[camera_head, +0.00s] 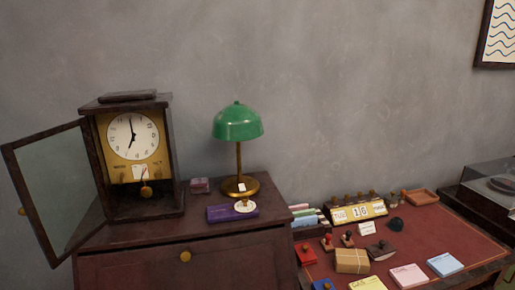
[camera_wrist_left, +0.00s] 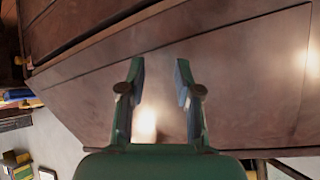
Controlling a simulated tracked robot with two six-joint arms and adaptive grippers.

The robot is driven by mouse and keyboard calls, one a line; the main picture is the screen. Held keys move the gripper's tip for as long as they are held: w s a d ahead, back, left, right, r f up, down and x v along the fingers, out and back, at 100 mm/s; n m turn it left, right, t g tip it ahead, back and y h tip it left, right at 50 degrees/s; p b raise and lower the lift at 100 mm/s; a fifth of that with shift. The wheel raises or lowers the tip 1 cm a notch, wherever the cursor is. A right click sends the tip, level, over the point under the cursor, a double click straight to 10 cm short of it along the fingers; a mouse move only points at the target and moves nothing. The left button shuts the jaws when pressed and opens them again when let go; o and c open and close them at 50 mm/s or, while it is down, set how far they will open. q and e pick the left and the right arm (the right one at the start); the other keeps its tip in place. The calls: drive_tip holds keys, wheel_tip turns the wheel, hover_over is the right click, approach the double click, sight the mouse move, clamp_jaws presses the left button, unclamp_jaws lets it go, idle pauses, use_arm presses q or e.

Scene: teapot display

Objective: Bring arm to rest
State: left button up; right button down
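My left gripper (camera_wrist_left: 160,84) shows in the left wrist view with its two fingers apart and nothing between them. It faces a brown wooden surface (camera_wrist_left: 240,75) with a dark edge along the top. I cannot tell how far the fingertips are from that surface. In the head view neither of my arms nor grippers shows. My right gripper is in no view.
A clock (camera_head: 133,137) with its glass door (camera_head: 55,185) swung open stands on a dark cabinet (camera_head: 150,262). A green lamp (camera_head: 238,123) and a purple box (camera_head: 222,213) are beside it. A red-topped desk (camera_head: 440,232) at right holds stamps, a wrapped parcel (camera_head: 352,261) and note pads.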

use_arm(q)
drive_tip(key=s+d+f+n+g+h, duration=0.2)
drive_tip(key=s+d+f+n+g, duration=0.1)
drive_tip(key=s+f, duration=0.6)
drive_tip(key=s+d+f+n+g+h, duration=0.1)
drive_tip(key=s+d+f+n+g, duration=0.1)
drive_tip(key=s+d+f+g, duration=0.4)
drive_tip(key=s+d+f+p, duration=0.1)
drive_tip(key=s+d+f, duration=0.1)
drive_tip(key=s+f, duration=0.1)
drive_tip(key=shift+s+d+f+n+h, duration=0.2)
drive_tip(key=shift+s+d+n+h, duration=0.15)
drive_tip(key=shift+s, duration=0.55)
